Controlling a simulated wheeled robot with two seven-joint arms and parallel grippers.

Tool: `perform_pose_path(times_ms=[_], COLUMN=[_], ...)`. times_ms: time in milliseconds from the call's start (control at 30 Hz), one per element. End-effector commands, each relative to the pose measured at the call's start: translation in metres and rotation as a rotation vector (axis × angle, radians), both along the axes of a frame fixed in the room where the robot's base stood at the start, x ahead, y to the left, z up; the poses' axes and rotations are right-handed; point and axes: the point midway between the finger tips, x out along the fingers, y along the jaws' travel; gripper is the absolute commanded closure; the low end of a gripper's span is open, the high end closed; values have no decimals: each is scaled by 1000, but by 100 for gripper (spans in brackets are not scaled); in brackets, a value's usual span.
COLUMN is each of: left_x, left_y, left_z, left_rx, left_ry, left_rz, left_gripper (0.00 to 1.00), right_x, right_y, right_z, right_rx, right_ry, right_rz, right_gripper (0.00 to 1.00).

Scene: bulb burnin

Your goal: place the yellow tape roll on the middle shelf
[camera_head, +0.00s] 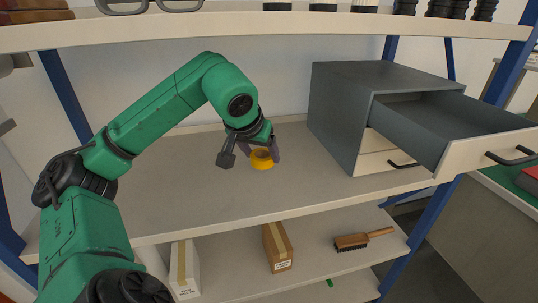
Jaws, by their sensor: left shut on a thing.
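The yellow tape roll (262,162) is at the middle shelf (210,190), left of the drawer cabinet. My left gripper (264,155) reaches in from the left and is shut on the tape roll, with its fingers partly covering the roll's top. The roll is at or very near the shelf surface; I cannot tell whether it touches. My right gripper is not in view.
A grey drawer cabinet (335,110) stands at the right of the middle shelf, its top drawer (455,122) pulled out. The lower shelf (225,280) holds boxes and a brush (362,240). The upper shelf (250,27) overhangs. The middle shelf's left part is clear.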

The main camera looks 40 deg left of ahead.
Motion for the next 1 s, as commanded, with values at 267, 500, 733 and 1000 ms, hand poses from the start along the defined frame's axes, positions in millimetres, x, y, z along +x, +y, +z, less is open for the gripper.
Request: perform_pose_path(times_ms=[267,500,733,1000], left_x=[11,11,15,15], left_y=[-10,-11,-12,-12], left_z=[-30,-70,-70,-73], left_rx=[5,1,4,4], left_ry=[2,3,-2,-2], left_rz=[-4,-5,-4,-4], left_gripper=[81,81,81,8], right_x=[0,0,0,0], right_y=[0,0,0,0], right_z=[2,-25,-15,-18], right_rx=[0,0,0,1], right_ry=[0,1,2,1], right_rz=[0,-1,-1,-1], right_gripper=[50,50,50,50])
